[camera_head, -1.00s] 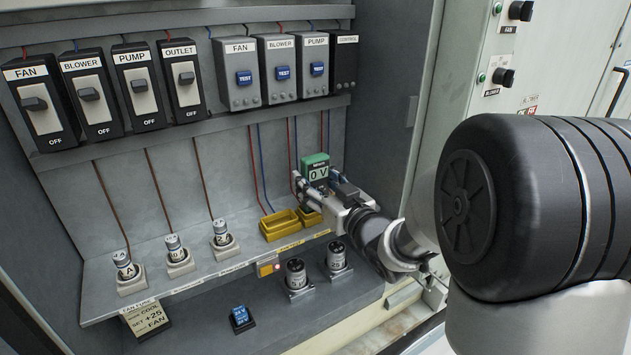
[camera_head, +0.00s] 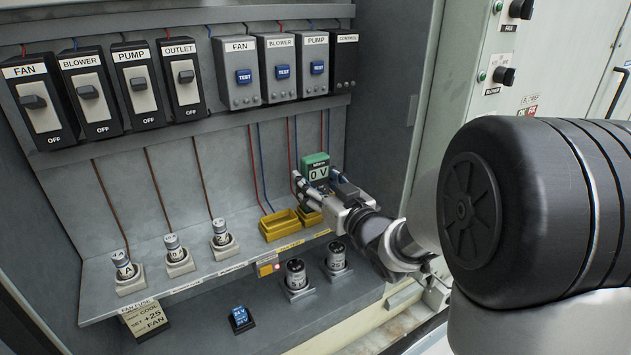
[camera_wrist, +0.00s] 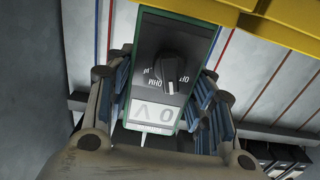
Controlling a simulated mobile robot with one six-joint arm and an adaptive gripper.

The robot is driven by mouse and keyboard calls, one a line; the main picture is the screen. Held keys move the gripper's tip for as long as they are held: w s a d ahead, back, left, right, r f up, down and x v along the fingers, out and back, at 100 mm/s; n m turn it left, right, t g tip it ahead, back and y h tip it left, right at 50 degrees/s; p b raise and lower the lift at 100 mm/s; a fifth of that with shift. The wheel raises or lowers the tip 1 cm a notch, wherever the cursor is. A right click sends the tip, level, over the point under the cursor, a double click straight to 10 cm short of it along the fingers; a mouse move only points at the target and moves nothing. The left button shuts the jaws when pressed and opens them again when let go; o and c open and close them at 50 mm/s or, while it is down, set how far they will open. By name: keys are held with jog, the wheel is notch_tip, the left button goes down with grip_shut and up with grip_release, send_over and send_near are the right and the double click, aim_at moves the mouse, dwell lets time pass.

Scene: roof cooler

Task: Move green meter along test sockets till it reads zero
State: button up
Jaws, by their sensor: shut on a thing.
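The green meter (camera_head: 316,170) is in my gripper (camera_head: 322,186), at the right side of the cabinet above the shelf. Yellow sockets (camera_head: 280,224) sit on the shelf just below and left of the meter; one at the right is partly hidden by my gripper. I cannot tell whether the meter touches a socket.
Switches labelled FAN (camera_head: 41,103), BLOWER, PUMP and OUTLET are all at OFF. Grey boxes with blue TEST buttons (camera_head: 244,76) hang beside them. Fuses (camera_head: 221,232) stand on the shelf at left. Black cylinders (camera_head: 296,274) stand on the lower ledge.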

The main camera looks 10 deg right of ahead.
aim_at(319, 186)
jog(key=shift+f+b, duration=0.2)
jog(key=shift+b, duration=0.1)
jog(key=o, duration=1.5)
jog(key=shift+c, duration=0.2)
jog(key=shift+f, duration=0.1)
jog(key=v, duration=0.7)
jog(key=s+a+f+m+g+h, duration=0.1)
jog(key=s+g, duration=0.5)
jog(key=s, duration=0.8)
jog(key=s+a+f+m+g+h, duration=0.1)
jog(key=s+f+g+h, duration=0.3)
jog(key=s, duration=1.1)
jog(key=f+m+g, duration=0.1)
jog(key=g, duration=0.1)
jog(key=shift+s+m+g+h, duration=0.3)
